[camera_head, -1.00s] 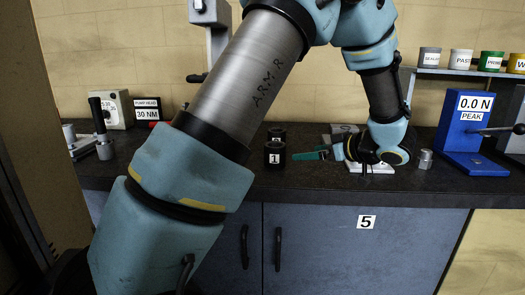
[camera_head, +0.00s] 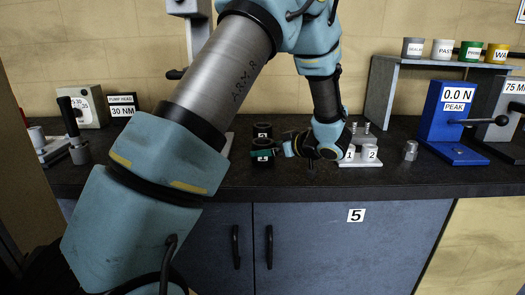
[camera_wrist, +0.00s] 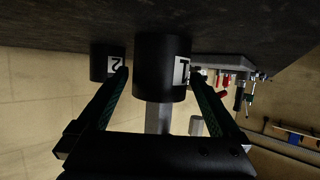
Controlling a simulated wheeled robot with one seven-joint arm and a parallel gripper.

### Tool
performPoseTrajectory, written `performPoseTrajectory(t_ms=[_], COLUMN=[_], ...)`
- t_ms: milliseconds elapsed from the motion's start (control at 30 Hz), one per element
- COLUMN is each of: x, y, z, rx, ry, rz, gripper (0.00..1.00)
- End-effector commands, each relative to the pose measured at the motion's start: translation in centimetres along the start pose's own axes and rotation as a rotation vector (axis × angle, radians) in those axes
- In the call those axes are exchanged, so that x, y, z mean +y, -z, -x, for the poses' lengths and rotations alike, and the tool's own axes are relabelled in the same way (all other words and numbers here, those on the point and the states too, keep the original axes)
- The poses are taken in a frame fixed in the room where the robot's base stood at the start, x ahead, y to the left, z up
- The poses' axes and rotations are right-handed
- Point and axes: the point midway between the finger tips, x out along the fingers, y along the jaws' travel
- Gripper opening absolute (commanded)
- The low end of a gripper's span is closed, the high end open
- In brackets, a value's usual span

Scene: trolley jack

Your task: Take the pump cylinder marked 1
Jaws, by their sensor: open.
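The pump cylinder marked 1 is a short black cylinder with a white label (camera_wrist: 153,50). In the wrist view, which is upside down, it stands upright between the two green fingertips of my gripper (camera_wrist: 160,76). The fingers are open, one at each side of it; contact cannot be made out. In the head view the cylinder (camera_head: 263,163) stands on the dark bench, with my gripper (camera_head: 264,153) reaching in from the right and partly covering it. A second black cylinder marked 2 (camera_wrist: 106,62) stands close behind it, and also shows in the head view (camera_head: 262,131).
A white tray (camera_head: 365,162) with metal pieces marked 1 and 2 lies right of my gripper. A loose metal part (camera_head: 410,150) and a blue force gauge (camera_head: 450,125) stand farther right. The bench (camera_head: 225,178) is clear in front of the cylinders.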

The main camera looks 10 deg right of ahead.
Motion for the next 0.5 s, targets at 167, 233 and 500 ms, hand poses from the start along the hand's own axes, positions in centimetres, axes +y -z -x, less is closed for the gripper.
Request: performPoseTrajectory(t_ms=[167, 233, 500], x=[-0.1, -0.1, -0.1], y=[0.1, 0.0, -0.1], z=[-2.4, -2.6, -2.6], rx=[-0.001, -0.001, -0.001], ry=[0.002, 0.0, -0.001], rz=[-0.001, -0.001, -0.001], gripper=[1.0, 1.0, 0.88])
